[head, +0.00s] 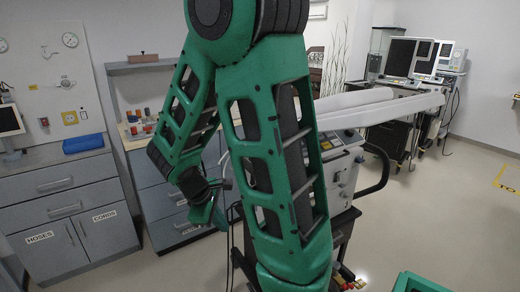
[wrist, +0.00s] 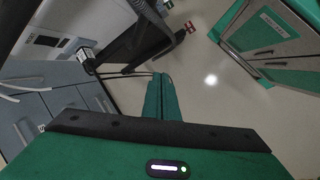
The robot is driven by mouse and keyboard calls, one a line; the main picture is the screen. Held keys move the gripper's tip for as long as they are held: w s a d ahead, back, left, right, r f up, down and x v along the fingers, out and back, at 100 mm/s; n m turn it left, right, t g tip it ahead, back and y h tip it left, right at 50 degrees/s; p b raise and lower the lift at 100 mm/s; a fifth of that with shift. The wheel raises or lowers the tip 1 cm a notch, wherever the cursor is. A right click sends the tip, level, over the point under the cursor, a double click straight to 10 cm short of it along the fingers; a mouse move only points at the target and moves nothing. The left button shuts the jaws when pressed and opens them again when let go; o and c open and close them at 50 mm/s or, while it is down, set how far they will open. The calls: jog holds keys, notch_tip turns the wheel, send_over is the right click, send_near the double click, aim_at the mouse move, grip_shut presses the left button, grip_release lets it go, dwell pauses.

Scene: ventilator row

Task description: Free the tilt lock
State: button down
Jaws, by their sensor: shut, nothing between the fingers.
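I cannot pick out the tilt lock in either view. A ventilator cart (head: 341,168) with a control panel stands behind my arm in the head view, and my arm hides much of it. My gripper (head: 221,224) is low in front of the drawer cabinets, left of the cart. In the wrist view my gripper's green fingers (wrist: 161,82) are together with nothing held. They point past a dark cart leg (wrist: 140,40) with a red end piece (wrist: 190,27), apart from it.
Grey cabinets labelled HOSES (head: 40,237) and CORDS (head: 104,216) stand at the left. More machines with screens (head: 399,57) stand at the back right. A green bin (head: 418,283) is at the front. The right floor is mostly clear.

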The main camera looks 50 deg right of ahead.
jog(key=s+d+n+g+h, duration=0.2)
jog(key=d+n+g+h, duration=0.2)
jog(key=d+n+h, duration=0.5)
jog(key=w+d+r+n+h, duration=0.1)
jog(key=w+r+n+h, duration=0.15)
jog(key=r, duration=0.35)
jog(key=w+d+r+n+h, duration=0.2)
jog(key=r+n+h, duration=0.2)
jog(key=r, duration=0.2)
jog(key=shift+m, duration=0.25)
jog(key=x, duration=0.9)
jog(key=shift+s+d+f, duration=0.15)
jog(key=shift+s+f, duration=0.05)
jog(key=shift+s, duration=0.05)
jog(key=r, duration=0.1)
jog(key=w+r, duration=0.1)
jog(key=shift+w+d+r, duration=0.1)
jog(key=shift+d+r, duration=0.25)
jog(key=shift+d, duration=0.05)
jog(key=shift+w+r, duration=0.25)
jog(key=shift+r, duration=0.25)
jog(key=shift+r, duration=0.1)
